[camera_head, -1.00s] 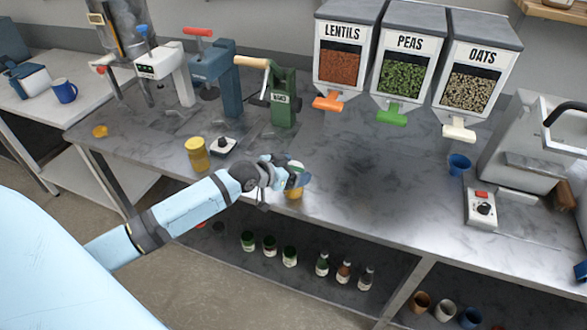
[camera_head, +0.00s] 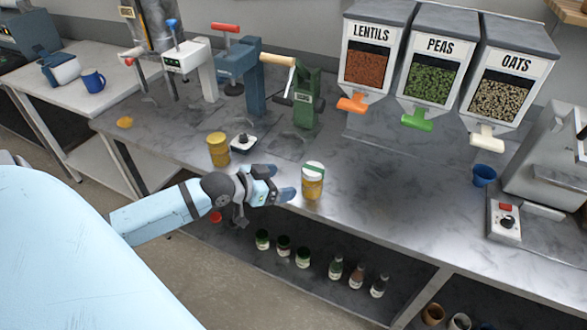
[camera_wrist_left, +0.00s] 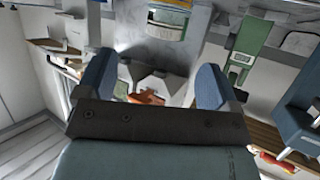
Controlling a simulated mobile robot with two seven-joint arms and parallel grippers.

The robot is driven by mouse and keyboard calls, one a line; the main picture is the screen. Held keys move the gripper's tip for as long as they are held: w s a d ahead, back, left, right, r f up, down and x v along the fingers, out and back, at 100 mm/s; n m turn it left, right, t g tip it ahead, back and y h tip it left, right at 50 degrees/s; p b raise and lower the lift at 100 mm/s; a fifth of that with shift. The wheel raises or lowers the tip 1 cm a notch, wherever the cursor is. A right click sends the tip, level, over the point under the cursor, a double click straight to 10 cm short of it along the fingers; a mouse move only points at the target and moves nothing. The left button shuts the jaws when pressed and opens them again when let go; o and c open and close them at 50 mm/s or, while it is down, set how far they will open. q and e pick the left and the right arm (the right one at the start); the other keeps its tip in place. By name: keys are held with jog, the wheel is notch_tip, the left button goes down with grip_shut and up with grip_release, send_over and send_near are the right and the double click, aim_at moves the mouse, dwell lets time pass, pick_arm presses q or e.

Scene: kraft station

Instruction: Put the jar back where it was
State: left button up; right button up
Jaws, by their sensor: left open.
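A jar (camera_head: 313,186) with yellow contents, a pale lid and a green band stands upright near the front edge of the counter in the head view. Another jar (camera_head: 218,150), yellow with a yellow lid, stands further left on the counter. My left gripper (camera_head: 286,193) is open and empty, just left of the pale-lidded jar, with a small gap between them. In the left wrist view the two blue fingers (camera_wrist_left: 156,88) are spread apart. My right gripper is not in view.
A green hand-cranked machine (camera_head: 307,98) and the dispensers stand further back. A blue cup (camera_head: 484,175) is at the right. Several jars and bottles stand on the lower shelf (camera_head: 405,268).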

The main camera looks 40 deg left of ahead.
pick_arm(q)
jog(key=s+d+f+g, duration=0.1)
jog(key=s+d+f, duration=1.4)
jog(key=d, duration=0.5)
notch_tip(320, 180, down, 2)
jog(key=shift+s+f+g+y, duration=0.1)
jog(key=shift+s+g+y, duration=0.2)
jog(key=shift+g+y, duration=0.1)
jog(key=r+p, duration=0.3)
jog(key=p, duration=0.1)
jog(key=shift+a+r+n, duration=0.25)
jog(key=shift+r+n, duration=0.05)
jog(key=shift+r, duration=0.1)
